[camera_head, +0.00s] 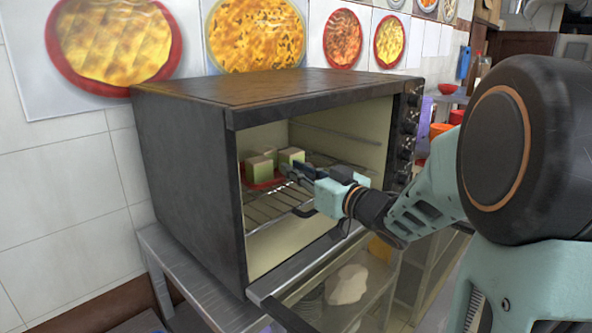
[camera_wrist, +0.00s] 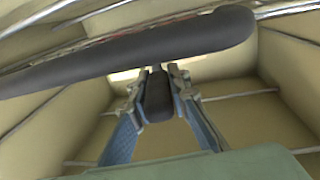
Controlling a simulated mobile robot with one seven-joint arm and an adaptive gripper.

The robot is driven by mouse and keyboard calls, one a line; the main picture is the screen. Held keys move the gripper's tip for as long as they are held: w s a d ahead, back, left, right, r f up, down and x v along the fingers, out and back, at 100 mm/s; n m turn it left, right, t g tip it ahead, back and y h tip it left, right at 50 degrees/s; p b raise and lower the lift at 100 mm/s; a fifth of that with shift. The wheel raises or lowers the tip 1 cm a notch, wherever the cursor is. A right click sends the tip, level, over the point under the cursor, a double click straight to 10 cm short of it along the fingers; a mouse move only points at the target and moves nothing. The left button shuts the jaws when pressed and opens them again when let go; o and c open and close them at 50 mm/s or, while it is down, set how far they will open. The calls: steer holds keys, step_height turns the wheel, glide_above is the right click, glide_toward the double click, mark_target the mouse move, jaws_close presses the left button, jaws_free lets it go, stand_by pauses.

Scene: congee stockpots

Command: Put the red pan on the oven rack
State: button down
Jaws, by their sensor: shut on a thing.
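The red pan (camera_head: 258,184) is inside the open oven (camera_head: 188,170), over the left part of the wire oven rack (camera_head: 268,208). It carries pale green, white-topped blocks (camera_head: 261,166). My gripper (camera_head: 296,172) reaches into the oven from the right, on the pan's near right side. In the wrist view my gripper (camera_wrist: 157,95) is shut on a dark handle (camera_wrist: 157,100), which I take to be the pan's. The pan looks level and close to the rack; I cannot tell whether it touches. My gripper and the blocks hide part of it.
The oven door (camera_head: 340,275) is folded down in front. The control knobs (camera_head: 407,128) are on the oven's right front edge. A dark rounded bar (camera_wrist: 130,50) crosses the wrist view just above my fingers. The right part of the rack is free of other objects.

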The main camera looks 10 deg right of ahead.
stand_by(0.3)
steer(key=c, duration=1.7)
jaws_free()
steer(key=shift+c, duration=0.2)
steer(key=shift+s+f, duration=0.1)
steer(key=shift+f, duration=0.05)
